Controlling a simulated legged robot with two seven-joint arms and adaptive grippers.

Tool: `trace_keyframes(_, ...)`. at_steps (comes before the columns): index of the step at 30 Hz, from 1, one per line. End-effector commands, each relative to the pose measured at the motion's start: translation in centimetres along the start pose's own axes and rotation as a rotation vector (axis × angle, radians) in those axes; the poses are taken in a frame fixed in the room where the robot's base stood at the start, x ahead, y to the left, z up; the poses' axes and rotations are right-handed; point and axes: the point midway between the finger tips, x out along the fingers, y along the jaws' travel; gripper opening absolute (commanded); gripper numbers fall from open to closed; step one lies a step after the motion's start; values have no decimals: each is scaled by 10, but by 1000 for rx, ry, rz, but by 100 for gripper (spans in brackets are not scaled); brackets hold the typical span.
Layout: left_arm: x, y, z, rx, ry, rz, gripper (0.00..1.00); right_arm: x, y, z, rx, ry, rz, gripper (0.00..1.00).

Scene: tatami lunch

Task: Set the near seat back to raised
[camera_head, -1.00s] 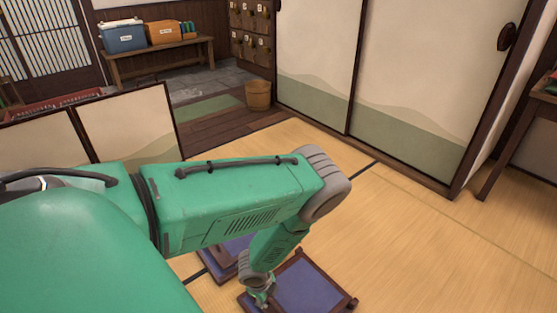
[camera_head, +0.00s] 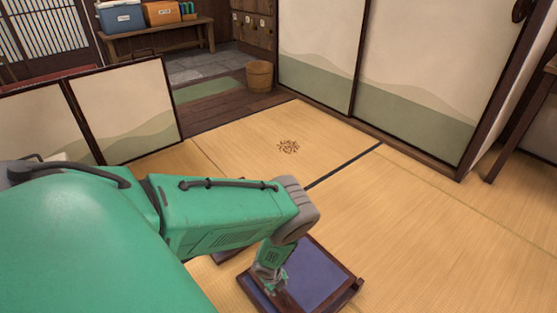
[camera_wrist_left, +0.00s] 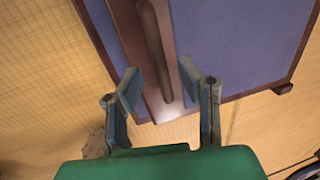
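The near seat (camera_head: 312,278) is a purple panel in a dark wood frame, low on the tatami at the bottom of the head view. It looks folded flat. In the left wrist view its purple face (camera_wrist_left: 238,45) has a brown wooden bar (camera_wrist_left: 150,45) with a long slot running along it. My left gripper (camera_head: 276,287) is at the seat's left part. In the left wrist view its fingers (camera_wrist_left: 167,95) are apart, one on each side of the bar's near end. I cannot tell whether they touch it. My right gripper is not in view.
Behind my arm a bit of another dark-framed seat (camera_head: 224,256) shows. A pile of small brown bits (camera_head: 288,147) lies on the tatami beyond. A low folding screen (camera_head: 125,110) stands left, a wooden bucket (camera_head: 259,76) farther back. The tatami to the right is clear.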

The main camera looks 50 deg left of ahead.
Motion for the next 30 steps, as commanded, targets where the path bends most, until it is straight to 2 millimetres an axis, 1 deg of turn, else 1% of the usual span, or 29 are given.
trace_keyframes(1,8,0,0,-1,0,-1,32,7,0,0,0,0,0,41)
trace_keyframes(4,14,0,-1,0,0,0,32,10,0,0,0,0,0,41)
trace_keyframes(14,16,0,0,-1,0,-1,32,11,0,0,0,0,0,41)
trace_keyframes(15,16,0,0,-1,0,-1,29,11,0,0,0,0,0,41)
trace_keyframes(17,16,0,0,-1,0,0,8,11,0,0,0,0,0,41)
trace_keyframes(18,16,0,0,-1,0,0,0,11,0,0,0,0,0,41)
trace_keyframes(26,14,-1,0,-1,0,0,0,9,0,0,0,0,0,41)
trace_keyframes(30,4,-2,0,-1,0,0,0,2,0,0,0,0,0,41)
